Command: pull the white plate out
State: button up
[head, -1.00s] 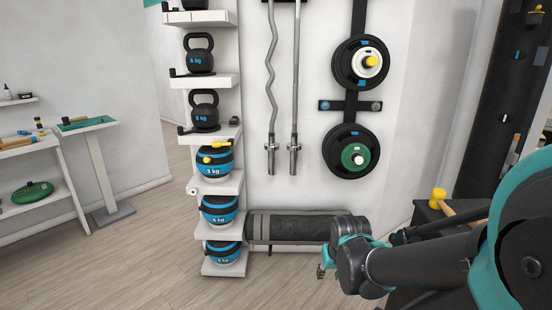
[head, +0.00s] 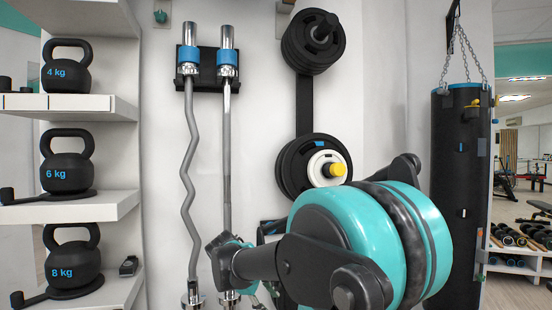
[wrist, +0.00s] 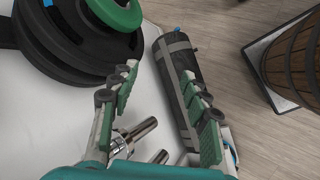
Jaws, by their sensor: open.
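The white plate (head: 316,168) hangs on the wall rack in the head view, in front of larger black plates (head: 296,163). A yellow cap (head: 337,170) stands out at its middle. My arm crosses below it, in front of the lower part of the rack. My gripper (wrist: 158,76) is open and empty in the wrist view, with its green-padded fingers apart. It is beside a green plate (wrist: 117,11) on black plates. The white plate does not show in the wrist view.
Two bars (head: 188,160) hang left of the rack. Kettlebells (head: 67,165) stand on white shelves at left. A black punching bag (head: 458,190) hangs at right. The wrist view shows bar ends (wrist: 138,130), a dark roll (wrist: 178,75) and a wooden barrel (wrist: 295,65).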

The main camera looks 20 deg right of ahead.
jog(key=w+d+r+n+g+h, duration=0.1)
jog(key=w+d+r+n+h, duration=0.15)
jog(key=r, duration=0.65)
jog(key=w+d+r+n+g+h, duration=0.1)
jog(key=w+d+r+n+h, duration=0.2)
jog(key=r, duration=0.7)
jog(key=n+g+h, duration=0.3)
jog(key=n+h, duration=0.1)
jog(key=h, duration=0.1)
send_near(327, 153)
jog(key=d, duration=1)
jog(key=shift+s+d+f, duration=0.25)
jog(key=shift+s+d, duration=0.1)
jog(key=shift+m, duration=0.25)
grip_shut()
